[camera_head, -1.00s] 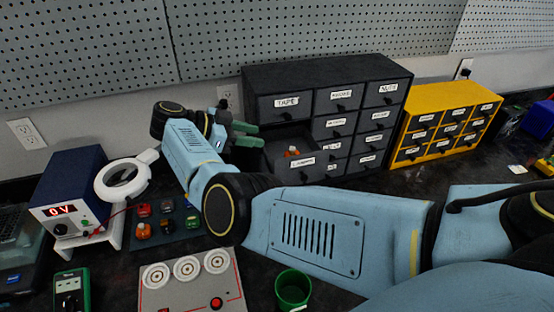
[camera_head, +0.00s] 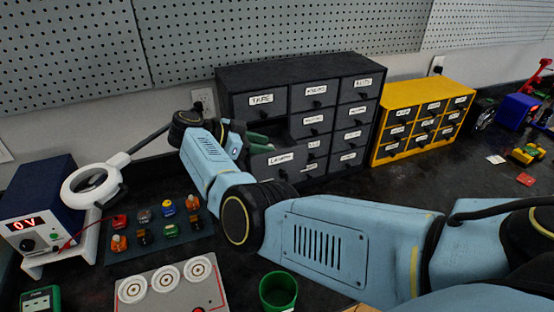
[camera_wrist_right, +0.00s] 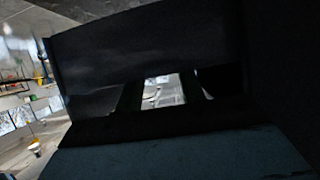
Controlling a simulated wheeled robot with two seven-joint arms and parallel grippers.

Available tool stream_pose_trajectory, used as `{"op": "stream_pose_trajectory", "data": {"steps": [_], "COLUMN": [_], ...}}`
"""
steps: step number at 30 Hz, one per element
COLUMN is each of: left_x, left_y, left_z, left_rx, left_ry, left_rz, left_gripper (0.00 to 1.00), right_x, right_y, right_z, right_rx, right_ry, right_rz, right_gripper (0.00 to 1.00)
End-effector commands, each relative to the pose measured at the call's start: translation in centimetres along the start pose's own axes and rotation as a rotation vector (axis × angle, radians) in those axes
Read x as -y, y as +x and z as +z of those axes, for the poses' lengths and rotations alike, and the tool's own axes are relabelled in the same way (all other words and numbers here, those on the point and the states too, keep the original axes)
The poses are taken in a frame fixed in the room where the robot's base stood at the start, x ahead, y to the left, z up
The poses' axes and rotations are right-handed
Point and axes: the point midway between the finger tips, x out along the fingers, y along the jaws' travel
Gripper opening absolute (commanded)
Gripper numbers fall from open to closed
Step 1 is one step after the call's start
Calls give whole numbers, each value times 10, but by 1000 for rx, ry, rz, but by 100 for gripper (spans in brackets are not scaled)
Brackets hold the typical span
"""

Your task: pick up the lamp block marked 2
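My right gripper (camera_head: 258,141) is down at an open drawer (camera_head: 281,160) of the dark cabinet, its label starting with "LA". The drawer front and my wrist hide most of the fingers and the drawer's inside. In the dark right wrist view, the two fingers of my right gripper (camera_wrist_right: 162,93) stand apart, with a pale patch with dark marks (camera_wrist_right: 163,91) between them. I cannot tell if this patch is a lamp block's face, or whether the fingers touch it. No number 2 is readable. My left gripper is out of view.
The dark drawer cabinet (camera_head: 262,75) stands beside a yellow one (camera_head: 377,150). A mat (camera_head: 150,260) with several small coloured blocks, a ring lamp (camera_head: 78,200), a power supply (camera_head: 40,190), a grey panel with white dials (camera_head: 140,308) and a green cup (camera_head: 278,290) lie around my forearm.

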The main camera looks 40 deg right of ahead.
Motion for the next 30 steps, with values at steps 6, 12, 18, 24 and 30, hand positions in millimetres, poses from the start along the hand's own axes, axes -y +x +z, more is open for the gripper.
{"op": "stream_pose_trajectory", "data": {"steps": [6,12,18,24,30], "left_x": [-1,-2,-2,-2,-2], "left_y": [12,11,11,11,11], "left_z": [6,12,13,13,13], "left_rx": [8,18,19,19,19], "left_ry": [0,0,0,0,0], "left_rz": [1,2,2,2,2], "left_gripper": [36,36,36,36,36], "right_x": [6,6,6,6,6], "right_y": [17,16,16,16,16], "right_z": [6,5,5,5,4], "right_rx": [-1,0,0,0,0], "right_ry": [-7,-7,-6,-6,-6], "right_rz": [-14,-14,-14,-14,-14], "right_gripper": [39,36,10,0,0]}}
